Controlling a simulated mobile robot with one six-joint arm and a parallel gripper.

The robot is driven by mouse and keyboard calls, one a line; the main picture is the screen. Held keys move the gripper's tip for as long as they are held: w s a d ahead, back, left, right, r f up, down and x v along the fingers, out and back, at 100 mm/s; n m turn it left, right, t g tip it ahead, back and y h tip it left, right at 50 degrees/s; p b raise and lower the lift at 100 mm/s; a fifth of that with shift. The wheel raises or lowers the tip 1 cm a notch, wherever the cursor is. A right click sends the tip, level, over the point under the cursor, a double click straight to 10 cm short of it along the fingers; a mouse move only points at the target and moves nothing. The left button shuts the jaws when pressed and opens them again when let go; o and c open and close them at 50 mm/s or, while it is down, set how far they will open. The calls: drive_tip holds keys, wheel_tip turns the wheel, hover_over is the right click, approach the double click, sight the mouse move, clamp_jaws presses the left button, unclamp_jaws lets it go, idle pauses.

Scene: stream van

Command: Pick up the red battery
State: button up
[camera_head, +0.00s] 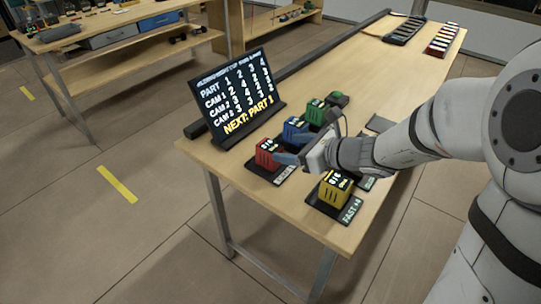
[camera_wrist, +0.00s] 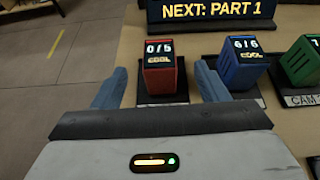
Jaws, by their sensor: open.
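The red battery (camera_head: 267,154) stands upright on a dark pad at the left edge of the wooden table. In the wrist view the red battery (camera_wrist: 160,78) shows "0/5" and "COOL" on its top. My gripper (camera_head: 285,150) is open, with its blue fingers pointing toward the red battery from the right. In the wrist view the battery appears between the fingers of my gripper (camera_wrist: 160,70), a little beyond their tips, and no contact shows. Nothing is held.
A blue battery (camera_head: 294,129) stands close to the red one, with a green battery (camera_head: 316,112) beyond. A yellow battery (camera_head: 335,191) stands near the front edge. A black sign (camera_head: 240,100) reading "NEXT: PART 1" rises behind the red battery.

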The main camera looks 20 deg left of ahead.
sight(272, 147)
drive_tip(key=b+x, duration=0.1)
drive_tip(key=x, duration=0.7)
drive_tip(key=shift+d+f, duration=0.1)
drive_tip(key=shift+f, duration=0.05)
drive_tip(key=shift+s, duration=0.1)
drive_tip(key=c, duration=1.3)
